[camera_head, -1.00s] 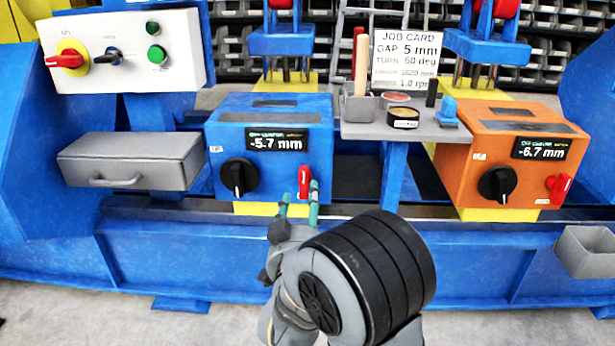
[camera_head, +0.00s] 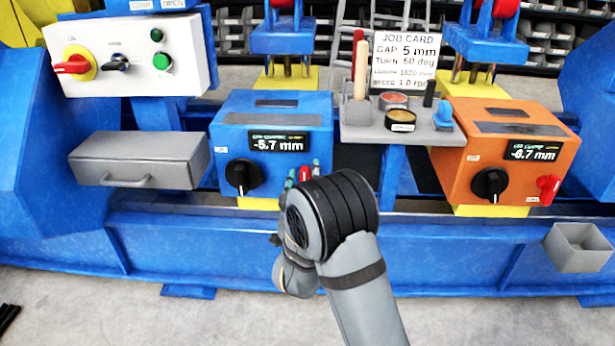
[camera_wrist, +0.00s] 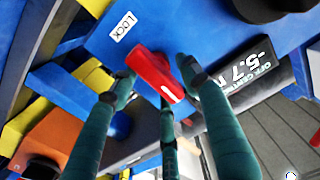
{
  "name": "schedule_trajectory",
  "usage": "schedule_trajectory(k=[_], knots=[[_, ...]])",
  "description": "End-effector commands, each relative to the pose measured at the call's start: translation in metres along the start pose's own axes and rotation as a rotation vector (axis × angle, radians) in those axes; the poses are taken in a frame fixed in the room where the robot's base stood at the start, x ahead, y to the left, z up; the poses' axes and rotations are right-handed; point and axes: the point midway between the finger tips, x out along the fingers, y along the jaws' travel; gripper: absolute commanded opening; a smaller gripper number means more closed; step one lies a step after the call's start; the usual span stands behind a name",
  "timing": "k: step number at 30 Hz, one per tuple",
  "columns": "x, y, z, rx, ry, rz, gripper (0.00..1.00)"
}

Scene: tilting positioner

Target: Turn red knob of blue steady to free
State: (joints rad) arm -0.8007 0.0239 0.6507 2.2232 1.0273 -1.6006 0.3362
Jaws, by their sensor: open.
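The blue steady (camera_head: 272,150) is a blue box with a display reading -5.7 mm and a black knob (camera_head: 244,176) on its front left. Its red knob (camera_head: 304,173) is at the lower right of the front, partly hidden by my gripper. In the wrist view the red knob (camera_wrist: 155,74) is a red lever near a LOCK label. My gripper (camera_wrist: 160,85) is open, with its green fingers on either side of the red lever. I cannot tell if they touch it. In the head view my gripper (camera_head: 303,171) is mostly hidden behind my wrist.
An orange box (camera_head: 505,150) with its own black and red knobs stands to the right. A grey shelf (camera_head: 380,130) with small tools lies between the boxes. A grey drawer (camera_head: 140,160) and a white switch panel (camera_head: 128,52) are on the left.

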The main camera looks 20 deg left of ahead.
Motion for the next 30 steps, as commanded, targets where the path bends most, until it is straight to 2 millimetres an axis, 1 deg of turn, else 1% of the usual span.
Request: schedule_trajectory(k=[2,22,30], knots=[[-0.0001,0.0000,0.0000,0.000,0.000,0.000,0.45],[-0.0003,-0.0005,-0.0007,0.000,0.001,-0.001,0.05],[-0.0003,-0.0009,-0.0007,-0.025,0.002,-0.001,0.05]])
